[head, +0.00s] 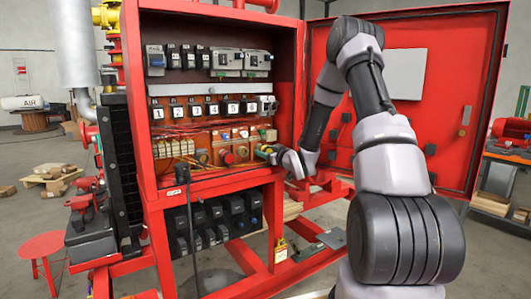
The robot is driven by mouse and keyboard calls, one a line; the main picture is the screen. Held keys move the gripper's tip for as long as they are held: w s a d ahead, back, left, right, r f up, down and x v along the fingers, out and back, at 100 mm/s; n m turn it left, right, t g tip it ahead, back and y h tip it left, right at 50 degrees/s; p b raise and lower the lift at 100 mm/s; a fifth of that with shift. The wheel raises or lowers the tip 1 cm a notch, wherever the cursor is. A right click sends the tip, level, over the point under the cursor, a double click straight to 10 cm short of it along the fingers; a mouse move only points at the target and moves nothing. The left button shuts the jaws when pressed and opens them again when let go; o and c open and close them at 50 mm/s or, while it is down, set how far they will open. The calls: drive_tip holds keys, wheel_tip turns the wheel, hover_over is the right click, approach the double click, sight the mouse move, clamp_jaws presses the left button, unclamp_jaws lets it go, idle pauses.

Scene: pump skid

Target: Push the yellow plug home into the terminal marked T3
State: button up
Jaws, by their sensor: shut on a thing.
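My gripper (269,152) is at the lower right inside the open red cabinet, shut, with its fingers small in the picture. A small yellow bit at its fingertips appears to be the yellow plug (262,148); most of it is hidden by the fingers. A row of numbered white plates runs across the cabinet above and left of my gripper. The plate marked 3 (195,111) is third from the left; I cannot read a T3 marking. I cannot tell whether the plug touches anything.
Red, yellow and dark round fittings (226,158) line the panel left of my gripper. The cabinet door (453,100) stands open at right, behind my arm. A black cable (187,220) hangs over the cabinet's front edge. A yellow padlock (281,251) hangs on the lower frame.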

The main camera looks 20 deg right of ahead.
drive_tip(key=shift+x, duration=0.85)
drive_tip(key=shift+r, duration=0.1)
drive_tip(key=o, duration=1.4)
drive_tip(key=v, duration=1)
drive_tip(key=shift+s+d, duration=0.15)
drive_tip(key=shift+s, duration=0.25)
